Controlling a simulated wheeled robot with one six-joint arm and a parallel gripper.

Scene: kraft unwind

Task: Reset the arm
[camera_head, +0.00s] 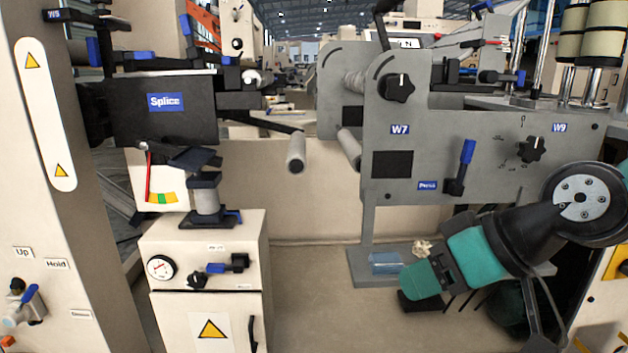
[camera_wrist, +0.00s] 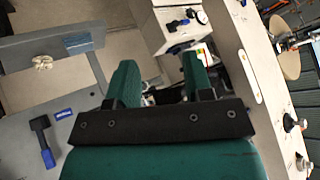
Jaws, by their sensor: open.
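My arm, with teal and black parts, reaches in from the right in the head view. My gripper (camera_wrist: 158,82) shows in the wrist view with two teal fingers spread apart and nothing between them. In the head view the gripper's end (camera_head: 418,285) hangs low in front of the grey W7 panel (camera_head: 440,175). Its fingertips are hard to make out there.
A white cabinet (camera_head: 205,295) with a gauge and blue-handled valve stands at left centre, below the black Splice unit (camera_head: 150,110). A pale column (camera_head: 40,180) is at far left. The middle floor is clear.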

